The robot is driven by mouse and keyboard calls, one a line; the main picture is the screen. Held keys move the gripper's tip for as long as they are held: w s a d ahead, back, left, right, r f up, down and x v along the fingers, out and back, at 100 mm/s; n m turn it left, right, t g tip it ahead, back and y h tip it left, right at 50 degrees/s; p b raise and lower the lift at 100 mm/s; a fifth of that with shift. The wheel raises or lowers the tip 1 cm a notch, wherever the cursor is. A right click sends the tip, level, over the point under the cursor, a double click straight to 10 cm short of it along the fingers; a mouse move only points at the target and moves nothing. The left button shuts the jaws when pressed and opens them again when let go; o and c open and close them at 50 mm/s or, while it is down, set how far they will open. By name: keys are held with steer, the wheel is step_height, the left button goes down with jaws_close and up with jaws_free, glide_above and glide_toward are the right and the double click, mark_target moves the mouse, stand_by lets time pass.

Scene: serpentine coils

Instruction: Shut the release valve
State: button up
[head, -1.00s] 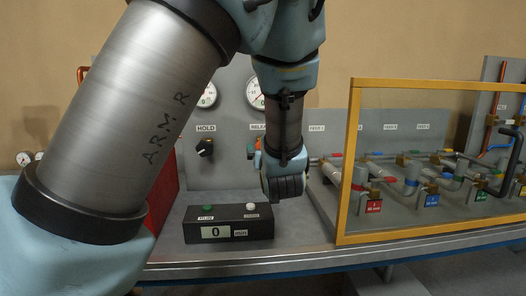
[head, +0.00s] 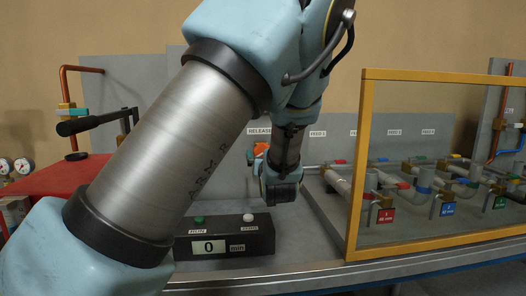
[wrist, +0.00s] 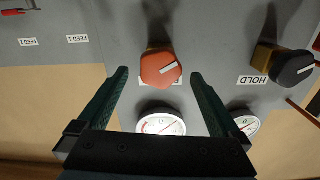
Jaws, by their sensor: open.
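The release valve's orange knob (wrist: 162,70) stands out from the grey panel, a white line on its face lying nearly level in the wrist view. My gripper (wrist: 160,76) is open and empty, one dark green finger on each side of the knob, with visible gaps. How far the fingertips are from the knob in depth is hard to tell. In the head view a bit of the orange knob (head: 261,149) shows under the RELEASE label (head: 260,131), mostly hidden by my wrist.
In the wrist view a black HOLD knob (wrist: 292,70) is to the right, and gauges (wrist: 161,124) lie below. A timer box (head: 226,240) reading 0 stands on the bench under my wrist. A yellow-framed clear screen (head: 355,165) stands to the right, before pipes.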

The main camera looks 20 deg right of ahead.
steer(key=shift+p+x, duration=0.3)
steer(key=shift+x, duration=1.6)
steer(key=shift+c, duration=0.4)
steer(key=c, duration=1.3)
steer(key=shift+o, duration=0.2)
